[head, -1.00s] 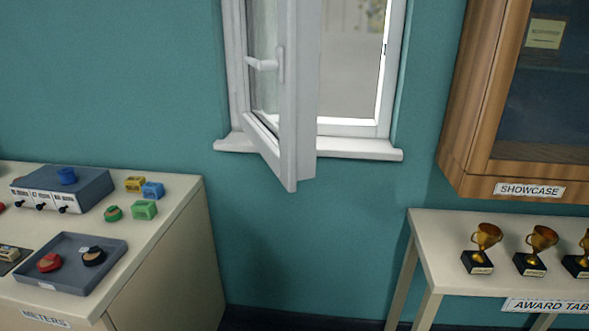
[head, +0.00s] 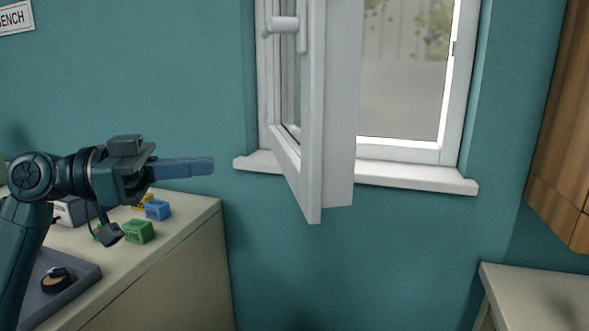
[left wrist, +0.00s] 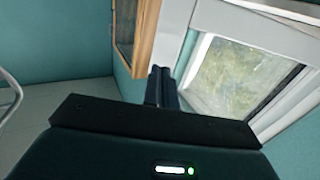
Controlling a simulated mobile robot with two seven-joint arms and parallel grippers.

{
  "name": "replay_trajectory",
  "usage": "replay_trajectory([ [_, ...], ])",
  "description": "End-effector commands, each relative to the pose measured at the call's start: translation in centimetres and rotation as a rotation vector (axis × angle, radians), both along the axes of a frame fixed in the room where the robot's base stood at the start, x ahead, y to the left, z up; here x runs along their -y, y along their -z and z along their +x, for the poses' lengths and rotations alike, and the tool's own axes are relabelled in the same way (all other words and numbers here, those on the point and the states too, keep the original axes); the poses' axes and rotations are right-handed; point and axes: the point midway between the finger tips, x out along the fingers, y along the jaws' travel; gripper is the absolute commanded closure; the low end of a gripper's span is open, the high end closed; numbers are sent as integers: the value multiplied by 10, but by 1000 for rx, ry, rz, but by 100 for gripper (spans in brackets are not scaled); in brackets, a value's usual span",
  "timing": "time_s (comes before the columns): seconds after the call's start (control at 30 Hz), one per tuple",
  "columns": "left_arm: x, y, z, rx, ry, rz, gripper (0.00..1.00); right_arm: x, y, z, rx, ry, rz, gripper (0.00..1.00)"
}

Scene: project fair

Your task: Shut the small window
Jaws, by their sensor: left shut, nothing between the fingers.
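The small window's white sash (head: 312,120) stands swung open into the room, hinged at the left of the white frame (head: 400,150). Its handle (head: 284,24) sticks out to the left near the top of the picture. My left gripper (head: 212,166) is shut and empty, pointing right, to the left of the sash and apart from it in the head view. In the left wrist view the shut fingers (left wrist: 161,88) show before a white window part (left wrist: 187,22), with the glass to their right. My right gripper is not in view.
A meters bench with a grey tray (head: 85,290), a green block (head: 139,232) and a blue block (head: 157,210) lies below my left arm. A white sill (head: 420,176) juts out under the window. A wooden showcase (head: 562,130) and a pale table (head: 540,295) stand at right.

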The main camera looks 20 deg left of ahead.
Motion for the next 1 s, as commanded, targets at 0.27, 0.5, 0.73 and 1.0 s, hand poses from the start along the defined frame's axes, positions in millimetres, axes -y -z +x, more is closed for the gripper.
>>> replay_trajectory([
  [0.27,52,-5,26,-1,4,-3,100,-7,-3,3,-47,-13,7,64],
  [0.5,92,-3,48,-4,2,-4,100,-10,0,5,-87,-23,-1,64],
  [0.73,110,-1,58,-3,0,-3,100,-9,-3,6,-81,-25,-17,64],
  [1.0,112,0,59,-3,-2,-3,100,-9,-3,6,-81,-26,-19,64],
])
